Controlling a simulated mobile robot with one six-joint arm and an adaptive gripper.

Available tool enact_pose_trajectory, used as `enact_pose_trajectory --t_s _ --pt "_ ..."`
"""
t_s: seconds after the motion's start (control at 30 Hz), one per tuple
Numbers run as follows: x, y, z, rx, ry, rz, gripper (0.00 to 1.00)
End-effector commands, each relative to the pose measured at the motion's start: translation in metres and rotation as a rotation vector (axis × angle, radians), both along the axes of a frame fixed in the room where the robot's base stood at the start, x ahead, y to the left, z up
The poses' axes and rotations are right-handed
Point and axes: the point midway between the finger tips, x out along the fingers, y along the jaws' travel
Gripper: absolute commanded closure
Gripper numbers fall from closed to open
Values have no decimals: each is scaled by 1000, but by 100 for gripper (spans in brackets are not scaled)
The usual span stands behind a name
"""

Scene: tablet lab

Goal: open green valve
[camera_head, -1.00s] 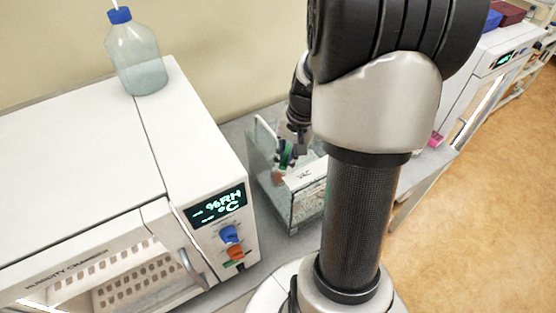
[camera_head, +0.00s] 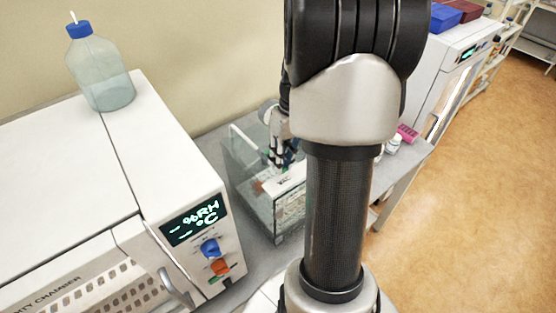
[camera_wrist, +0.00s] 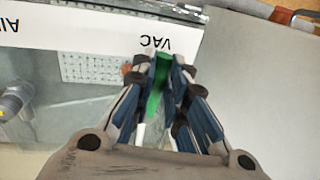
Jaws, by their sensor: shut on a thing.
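The green valve handle (camera_wrist: 160,80) is a narrow upright green bar in the wrist view, beside a white label reading "VAC" upside down. My gripper (camera_wrist: 165,75) is shut on it, with a blue-grey finger on each side. In the head view my gripper (camera_head: 277,158) is at the glass box (camera_head: 240,160), above its white label strip (camera_head: 287,180). My arm hides the right part of the box there. The valve's lower part is hidden between the fingers.
A humidity chamber (camera_head: 150,130) with blue (camera_head: 210,248) and orange (camera_head: 220,266) knobs stands left of the box. A bottle (camera_head: 100,75) with a blue cap stands on it. A second white device (camera_head: 440,65) is at right. Open floor (camera_head: 470,170) lies at right.

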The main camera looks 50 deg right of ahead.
Motion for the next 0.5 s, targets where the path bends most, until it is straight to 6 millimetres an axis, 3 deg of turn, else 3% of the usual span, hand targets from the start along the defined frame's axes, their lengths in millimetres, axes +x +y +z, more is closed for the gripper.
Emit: enact_pose_trajectory --t_s 0.5 --pt "0 -3 0 -2 -2 40 100"
